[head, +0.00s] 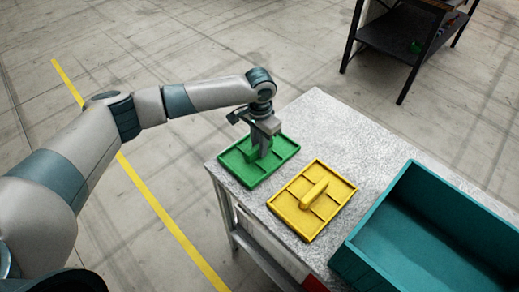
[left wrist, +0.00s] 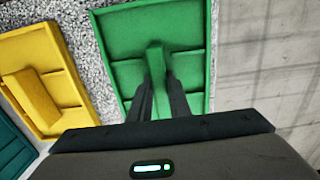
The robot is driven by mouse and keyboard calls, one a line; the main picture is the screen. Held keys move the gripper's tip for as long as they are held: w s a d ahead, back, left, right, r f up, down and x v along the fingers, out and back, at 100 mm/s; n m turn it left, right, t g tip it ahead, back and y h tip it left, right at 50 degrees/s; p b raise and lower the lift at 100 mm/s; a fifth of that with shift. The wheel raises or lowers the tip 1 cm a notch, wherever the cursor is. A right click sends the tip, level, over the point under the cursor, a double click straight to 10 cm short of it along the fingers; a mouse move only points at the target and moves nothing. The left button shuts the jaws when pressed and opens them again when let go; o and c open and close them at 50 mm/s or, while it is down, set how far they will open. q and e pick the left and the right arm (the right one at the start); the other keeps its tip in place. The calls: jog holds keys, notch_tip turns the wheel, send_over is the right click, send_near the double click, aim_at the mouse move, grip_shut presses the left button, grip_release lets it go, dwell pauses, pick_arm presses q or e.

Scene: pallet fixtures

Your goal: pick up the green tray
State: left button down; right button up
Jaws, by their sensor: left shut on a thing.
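The green tray (head: 281,152) is at the far left corner of the grey speckled table in the head view. It has low walls, dividers and a raised middle handle. My left gripper (head: 262,148) comes down over its middle and is shut on that handle. In the left wrist view the two dark fingers (left wrist: 158,88) of my left gripper stand on either side of the green handle, and the green tray (left wrist: 122,22) fills the upper middle. I cannot tell whether the tray rests on the table or is slightly raised. My right gripper is not in view.
A yellow tray (head: 291,213) with a like handle lies beside the green one; it also shows in the left wrist view (left wrist: 58,58). A teal bin (head: 372,213) stands at the table's right. A dark shelf (head: 390,40) stands behind. The table (head: 335,130) is clear behind the trays.

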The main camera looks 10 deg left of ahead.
aim_at(268, 155)
pick_arm(q)
jog(key=shift+r, duration=0.15)
